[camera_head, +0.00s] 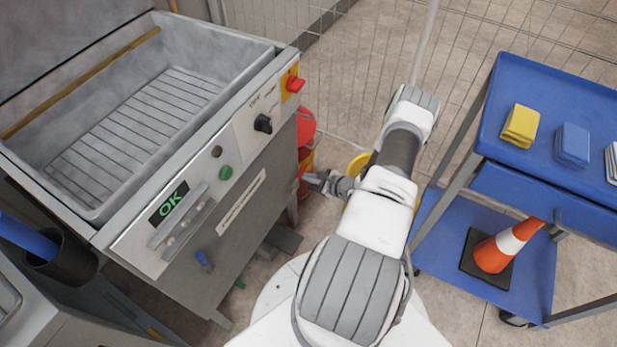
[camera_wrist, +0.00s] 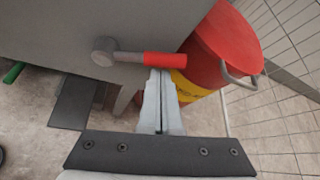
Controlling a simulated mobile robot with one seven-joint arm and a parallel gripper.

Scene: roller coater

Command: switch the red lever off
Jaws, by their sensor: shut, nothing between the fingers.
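The red lever (camera_wrist: 165,59) is on the side of the grey machine in the wrist view. Its grey arm runs sideways from a round pivot (camera_wrist: 105,48) to a red grip, about level in the picture. My gripper (camera_wrist: 160,75) is shut and empty, with its fingertips at the lower edge of the red grip; I cannot tell whether they touch. In the head view my gripper (camera_head: 310,179) is low beside the machine's right side, and the lever is hard to make out there.
The machine (camera_head: 180,240) carries a red switch on a yellow plate (camera_head: 293,83), a black knob (camera_head: 263,123) and a green button (camera_head: 225,173). A red drum (camera_wrist: 225,45) stands close behind the lever. A blue cart (camera_head: 490,140) stands to the right. Wire fencing is behind.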

